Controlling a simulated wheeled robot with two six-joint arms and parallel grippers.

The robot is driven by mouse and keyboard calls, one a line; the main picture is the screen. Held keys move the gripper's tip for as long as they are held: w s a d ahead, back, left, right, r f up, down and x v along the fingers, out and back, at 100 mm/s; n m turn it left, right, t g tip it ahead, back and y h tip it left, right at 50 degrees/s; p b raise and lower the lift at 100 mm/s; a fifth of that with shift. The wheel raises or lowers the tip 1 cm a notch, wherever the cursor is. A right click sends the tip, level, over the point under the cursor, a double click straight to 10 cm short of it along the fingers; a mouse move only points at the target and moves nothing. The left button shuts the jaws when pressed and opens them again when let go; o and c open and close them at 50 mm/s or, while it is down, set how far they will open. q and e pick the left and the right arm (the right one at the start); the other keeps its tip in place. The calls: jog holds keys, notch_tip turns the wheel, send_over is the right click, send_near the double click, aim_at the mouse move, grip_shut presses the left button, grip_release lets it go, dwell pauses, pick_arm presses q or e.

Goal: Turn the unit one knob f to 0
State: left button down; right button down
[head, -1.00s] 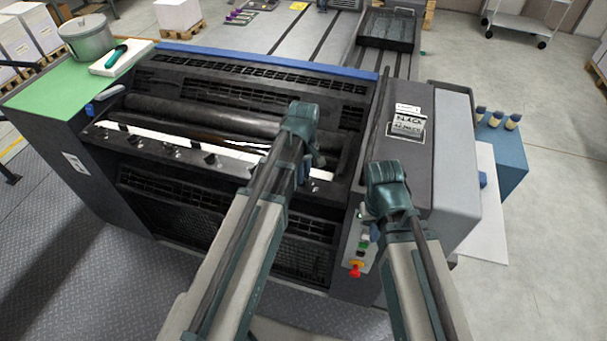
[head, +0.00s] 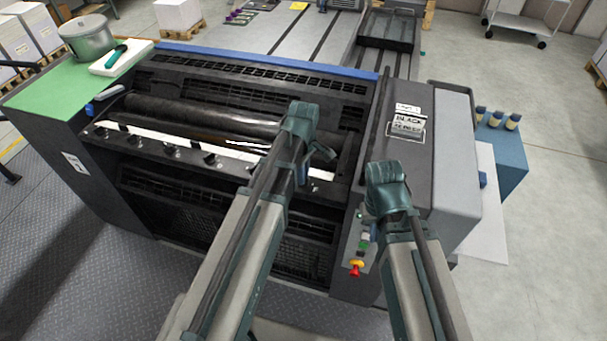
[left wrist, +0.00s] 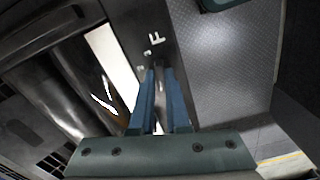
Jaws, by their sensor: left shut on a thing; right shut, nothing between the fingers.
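In the left wrist view the white letter F marks the dark edge of unit one (head: 235,215). Just below it, my left gripper (left wrist: 160,82) has its blue fingers closed around knob f, which is mostly hidden between them. In the head view my left gripper (head: 299,174) reaches down at the right end of the knob row, and my arm covers the knob there. Where knob f points cannot be read. My right gripper (head: 374,232) is shut and empty in front of the unit's right-hand panel, partly hidden by its own wrist.
Several other knobs, such as this one (head: 210,160), line the white strip left of my left gripper. Dark rollers (head: 200,118) lie behind them. A red and yellow stop button (head: 355,268) and other buttons sit close to my right gripper.

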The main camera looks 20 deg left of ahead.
pick_arm(q)
jog(key=c, duration=0.9)
grip_release()
jog(key=shift+r, duration=0.15)
notch_tip(320, 180, up, 14)
jog(key=p, duration=1.4)
jog(key=shift+f, duration=0.25)
